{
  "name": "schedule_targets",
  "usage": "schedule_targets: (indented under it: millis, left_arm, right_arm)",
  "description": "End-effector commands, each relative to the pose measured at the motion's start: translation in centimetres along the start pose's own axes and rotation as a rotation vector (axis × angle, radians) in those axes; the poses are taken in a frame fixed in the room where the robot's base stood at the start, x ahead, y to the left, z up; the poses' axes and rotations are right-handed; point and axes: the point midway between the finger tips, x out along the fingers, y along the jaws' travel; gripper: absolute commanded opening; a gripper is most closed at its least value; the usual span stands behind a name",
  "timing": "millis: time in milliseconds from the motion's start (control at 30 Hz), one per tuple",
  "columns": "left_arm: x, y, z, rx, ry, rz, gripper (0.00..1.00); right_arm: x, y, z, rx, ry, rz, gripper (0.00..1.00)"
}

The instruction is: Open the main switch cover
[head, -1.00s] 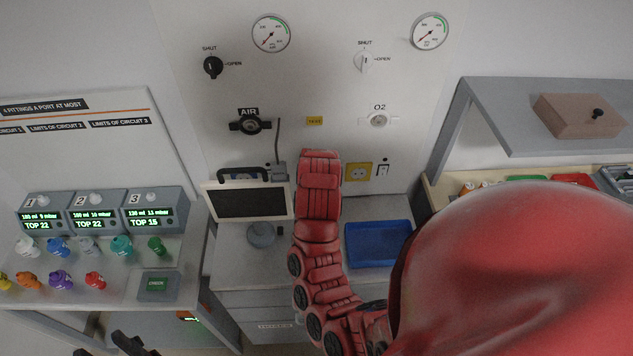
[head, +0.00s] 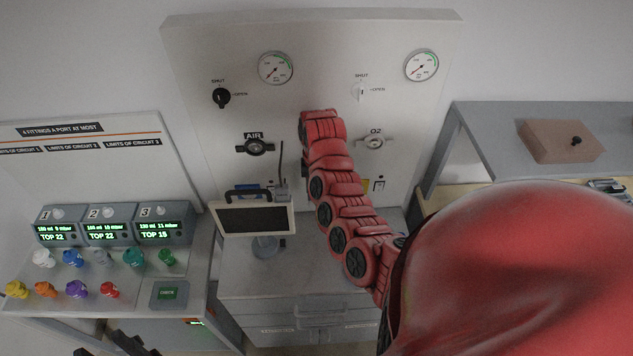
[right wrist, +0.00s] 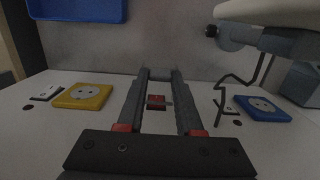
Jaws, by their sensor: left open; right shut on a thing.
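In the right wrist view, a small red switch (right wrist: 156,102) sits on the pale panel between the fingers of my right gripper (right wrist: 161,76). The fingers stand apart and are shut on a grey piece between their tips, which seems to be the main switch cover; its outline is hard to make out. In the head view my red right arm hides the right gripper and the switch. My left gripper (head: 103,347) shows only as dark fingers at the bottom left edge, open and empty, far from the panel.
A monitor (head: 255,218) stands on the cabinet near my right arm. Left, a bench holds several coloured fittings (head: 76,288). A grey shelf with a brown box (head: 556,142) is right.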

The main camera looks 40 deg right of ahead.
Motion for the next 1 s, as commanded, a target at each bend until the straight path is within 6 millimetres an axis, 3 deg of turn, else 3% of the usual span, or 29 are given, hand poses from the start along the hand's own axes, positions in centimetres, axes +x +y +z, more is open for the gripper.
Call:
schedule_targets:
  millis: [567, 600, 733, 1000]
  left_arm:
    - [0.07, 0.0, -0.01, 0.0, 0.0, 0.0, 0.5]
    - [0.07, 0.0, 0.0, 0.0, 0.0, 0.0, 0.5]
    - [0.08, 0.0, -0.01, 0.0, 0.0, 0.0, 0.5]
    - [0.08, 0.0, -0.01, 0.0, 0.0, 0.0, 0.5]
  right_arm:
    - [-0.14, 0.02, -0.14, 0.001, -0.02, 0.0, 0.0]
    - [-0.13, 0.01, -0.14, 0.001, -0.02, 0.0, 0.4]
    - [-0.13, 0.0, -0.12, 0.001, -0.02, 0.0, 0.63]
    - [-0.13, -0.03, -0.09, 0.0, -0.021, 0.0, 0.65]
